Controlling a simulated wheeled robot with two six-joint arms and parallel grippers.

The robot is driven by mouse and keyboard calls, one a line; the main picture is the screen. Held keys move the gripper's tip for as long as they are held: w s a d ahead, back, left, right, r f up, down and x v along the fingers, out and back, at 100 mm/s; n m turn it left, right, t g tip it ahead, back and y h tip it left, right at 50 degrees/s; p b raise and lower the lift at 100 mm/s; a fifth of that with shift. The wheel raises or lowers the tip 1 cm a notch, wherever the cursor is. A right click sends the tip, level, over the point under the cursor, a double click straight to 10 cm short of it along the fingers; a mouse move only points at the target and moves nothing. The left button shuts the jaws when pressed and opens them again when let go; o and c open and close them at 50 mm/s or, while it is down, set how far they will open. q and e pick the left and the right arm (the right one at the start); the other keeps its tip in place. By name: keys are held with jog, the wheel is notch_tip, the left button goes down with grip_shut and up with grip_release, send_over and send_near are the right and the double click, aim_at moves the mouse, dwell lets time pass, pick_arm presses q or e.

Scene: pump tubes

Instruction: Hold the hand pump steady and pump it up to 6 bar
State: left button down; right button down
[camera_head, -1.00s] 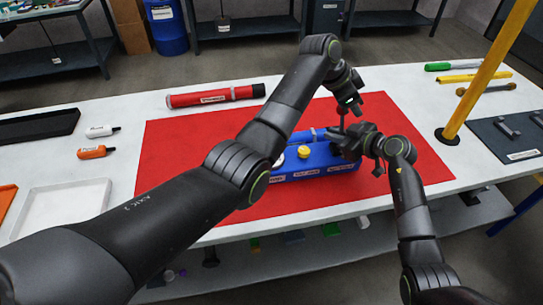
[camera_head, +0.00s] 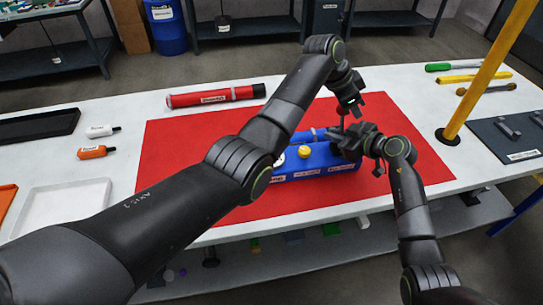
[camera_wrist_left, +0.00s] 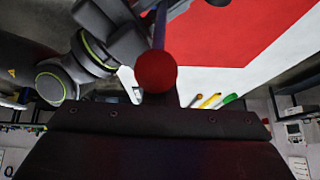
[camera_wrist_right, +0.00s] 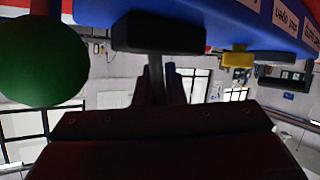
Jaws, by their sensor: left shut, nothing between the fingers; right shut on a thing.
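The blue hand pump (camera_head: 315,165) lies on the red mat, with a yellow knob (camera_head: 304,152) on top. A white round dial (camera_head: 279,160) at its left end is partly hidden by my left arm; its reading cannot be made out. My right gripper (camera_head: 350,142) is shut on the pump's right end, at a dark block (camera_wrist_right: 158,33) in the right wrist view. My left gripper (camera_head: 350,110) is shut and empty just above it, by a thin upright rod. The left wrist view shows a red ball (camera_wrist_left: 155,71) on a rod, close before the fingers.
A red tube (camera_head: 215,95) lies behind the mat. White (camera_head: 100,131) and orange (camera_head: 94,152) bottles and a white tray (camera_head: 65,207) are at left. A yellow post (camera_head: 485,75) stands at right. A green ball (camera_wrist_right: 42,60) shows in the right wrist view.

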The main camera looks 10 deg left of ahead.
pick_arm(q)
jog(key=shift+w+d+f+y, duration=0.15)
jog(key=shift+w+d+y, duration=0.05)
jog(key=shift+d+y, duration=0.55)
jog(key=shift+d+g, duration=0.2)
jog(key=shift+g, duration=0.1)
jog(key=shift+w+d+f, duration=0.1)
jog(key=shift+w+d, duration=0.05)
jog(key=shift+d, duration=0.25)
jog(key=shift+w+d+f, duration=0.1)
jog(key=shift+w+d, duration=0.05)
jog(key=shift+d, duration=0.25)
jog(key=shift+r, duration=0.15)
jog(key=shift+a+h, duration=0.1)
jog(key=shift+h, duration=0.15)
jog(key=shift+s+a+r+h, duration=0.15)
jog(key=shift+a+h, duration=0.15)
jog(key=shift+a, duration=0.1)
jog(key=shift+s+a+r+h, duration=0.1)
jog(key=shift+s+a+h, duration=0.05)
jog(key=shift+a+h, duration=0.2)
jog(key=shift+a, duration=0.1)
